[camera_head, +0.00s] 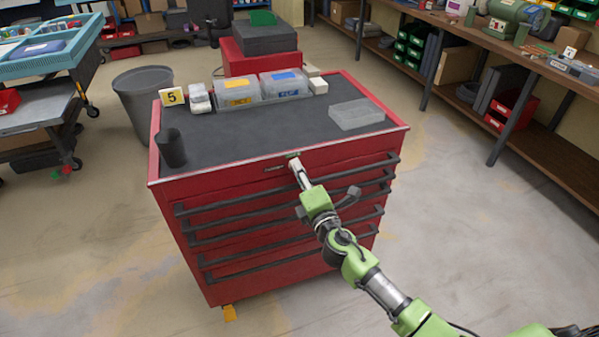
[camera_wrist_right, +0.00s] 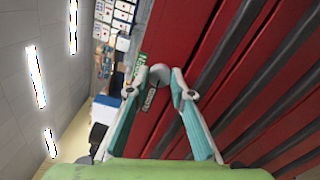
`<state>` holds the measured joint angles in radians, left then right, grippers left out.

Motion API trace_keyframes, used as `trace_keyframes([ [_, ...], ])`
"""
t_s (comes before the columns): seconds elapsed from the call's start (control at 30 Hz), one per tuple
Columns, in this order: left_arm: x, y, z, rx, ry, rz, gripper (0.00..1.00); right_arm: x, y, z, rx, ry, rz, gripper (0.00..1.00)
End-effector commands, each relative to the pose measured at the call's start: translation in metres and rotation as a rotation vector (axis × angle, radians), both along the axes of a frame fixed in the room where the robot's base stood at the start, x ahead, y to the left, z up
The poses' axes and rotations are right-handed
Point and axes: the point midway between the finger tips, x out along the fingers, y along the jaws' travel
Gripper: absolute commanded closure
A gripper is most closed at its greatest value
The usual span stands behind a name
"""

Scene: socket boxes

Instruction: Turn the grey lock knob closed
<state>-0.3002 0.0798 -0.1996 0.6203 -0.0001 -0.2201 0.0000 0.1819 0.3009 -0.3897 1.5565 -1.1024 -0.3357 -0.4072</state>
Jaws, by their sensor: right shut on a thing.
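The grey lock knob (camera_wrist_right: 159,75) is a round knob on the red front of the tool cabinet (camera_head: 285,171), near its top edge. In the right wrist view it sits between the two fingertips of my right gripper (camera_wrist_right: 157,84), which is shut on it. In the head view my right gripper (camera_head: 296,168) reaches the upper front of the cabinet and hides the knob. Beside the knob are a green label (camera_wrist_right: 140,64) and a dark label (camera_wrist_right: 149,99), which seems to read "CLOSED". My left gripper is not in view.
Several drawers with dark bar handles (camera_head: 270,213) lie below the knob. On the cabinet top stand a dark cup (camera_head: 171,148), clear bins (camera_head: 238,92) and a clear tray (camera_head: 356,114). A grey bin (camera_head: 146,97) stands behind left.

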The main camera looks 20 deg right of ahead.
Motion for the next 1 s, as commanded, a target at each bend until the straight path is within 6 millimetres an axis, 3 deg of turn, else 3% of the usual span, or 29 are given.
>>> trace_keyframes([
  [0.07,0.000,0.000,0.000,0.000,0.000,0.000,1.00,0.000,0.001,-0.001,-0.002,0.001,0.002,1.00],
  [0.1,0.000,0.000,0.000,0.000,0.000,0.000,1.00,0.000,0.001,-0.001,-0.002,0.001,0.002,0.71],
  [0.13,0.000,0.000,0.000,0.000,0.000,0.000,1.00,0.000,0.001,-0.001,-0.002,0.001,0.002,0.63],
  [0.17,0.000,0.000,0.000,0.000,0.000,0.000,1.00,0.000,0.001,-0.001,-0.002,0.001,0.002,0.62],
  [0.53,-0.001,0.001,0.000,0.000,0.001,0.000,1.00,-0.007,0.000,-0.003,-0.001,0.004,0.000,0.62],
  [1.0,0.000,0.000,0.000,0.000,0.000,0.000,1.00,-0.071,-0.002,-0.001,0.000,0.000,0.001,0.62],
])
